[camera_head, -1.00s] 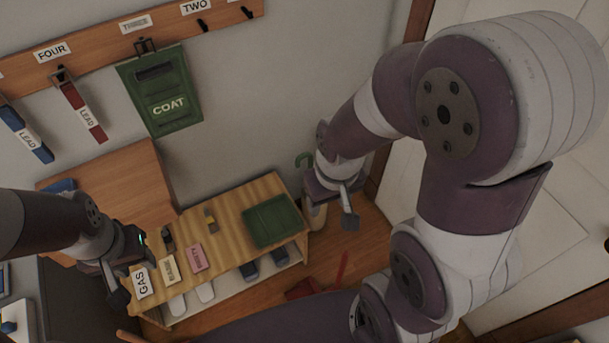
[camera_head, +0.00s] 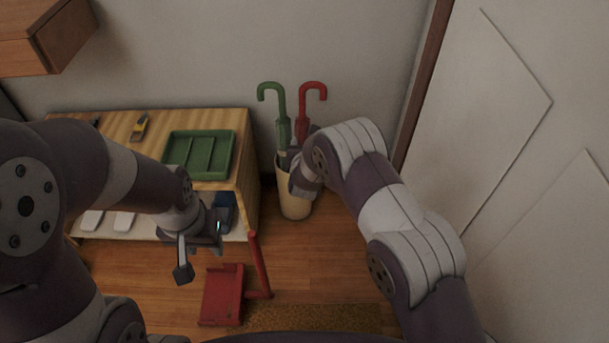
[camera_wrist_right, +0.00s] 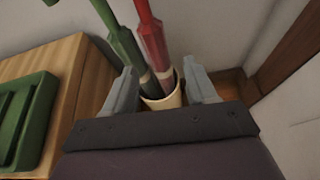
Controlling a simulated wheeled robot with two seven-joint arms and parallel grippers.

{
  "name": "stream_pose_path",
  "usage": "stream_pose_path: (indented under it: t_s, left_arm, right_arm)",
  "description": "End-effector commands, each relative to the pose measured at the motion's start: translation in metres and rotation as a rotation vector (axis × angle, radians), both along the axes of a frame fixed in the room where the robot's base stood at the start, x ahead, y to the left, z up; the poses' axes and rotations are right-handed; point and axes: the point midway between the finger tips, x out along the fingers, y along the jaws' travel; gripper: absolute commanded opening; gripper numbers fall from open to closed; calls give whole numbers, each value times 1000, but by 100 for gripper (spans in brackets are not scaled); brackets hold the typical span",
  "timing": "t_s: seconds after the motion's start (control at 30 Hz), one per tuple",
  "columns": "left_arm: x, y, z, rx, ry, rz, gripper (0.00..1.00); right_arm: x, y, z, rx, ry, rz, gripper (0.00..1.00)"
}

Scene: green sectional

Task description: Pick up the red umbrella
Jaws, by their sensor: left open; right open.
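The red umbrella (camera_head: 312,98) stands upright in a cream bin (camera_head: 294,208), its hooked handle on top. A green umbrella (camera_head: 273,100) stands to its left in the same bin. My right gripper (camera_head: 295,160) is at the bin's top, in front of the umbrellas, partly hidden by its own wrist. In the right wrist view, its open fingers (camera_wrist_right: 163,90) stand on either side, with the red umbrella (camera_wrist_right: 151,35) and green umbrella (camera_wrist_right: 124,45) showing beyond and between them. Neither umbrella is visibly gripped. My left gripper (camera_head: 200,258) is open and empty in front of the bench.
A wooden bench (camera_head: 245,130) with a green tray (camera_head: 198,155) stands left of the bin. A red dustpan-like object (camera_head: 222,295) with an upright handle is on the floor near a brown mat (camera_head: 320,318). A white door (camera_head: 510,130) is at the right.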

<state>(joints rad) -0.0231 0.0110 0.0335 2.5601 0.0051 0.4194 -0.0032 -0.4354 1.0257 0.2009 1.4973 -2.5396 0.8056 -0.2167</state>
Motion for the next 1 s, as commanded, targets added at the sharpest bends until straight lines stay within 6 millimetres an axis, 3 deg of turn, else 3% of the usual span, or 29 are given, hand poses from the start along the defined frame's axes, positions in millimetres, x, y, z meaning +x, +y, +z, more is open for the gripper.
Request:
stream_pose_path:
  t_s: [0.03, 0.2, 0.43, 0.6, 0.7, 0.97, 1.0]
  left_arm:
    - [0, 0, -10, 0, -1, 0, 43]
    - [0, 0, -25, 0, -1, 0, 43]
    - [0, 0, -38, 0, -1, 0, 43]
    - [0, 0, -63, 0, -1, 0, 43]
    - [0, 0, -67, 0, 0, 0, 43]
    - [0, 0, -65, 0, -1, 0, 43]
    - [0, 0, -65, 0, -1, 0, 43]
  right_arm:
    - [4, 6, -11, -10, -9, 25, 56]
    - [38, 9, -27, -17, -14, 39, 56]
    - [71, 9, -37, -17, -13, 39, 56]
    - [99, 8, -54, -15, -13, 39, 56]
    - [113, 8, -56, -16, -13, 37, 56]
    - [118, 9, -53, -17, -11, 39, 56]
    - [118, 9, -53, -17, -11, 39, 47]
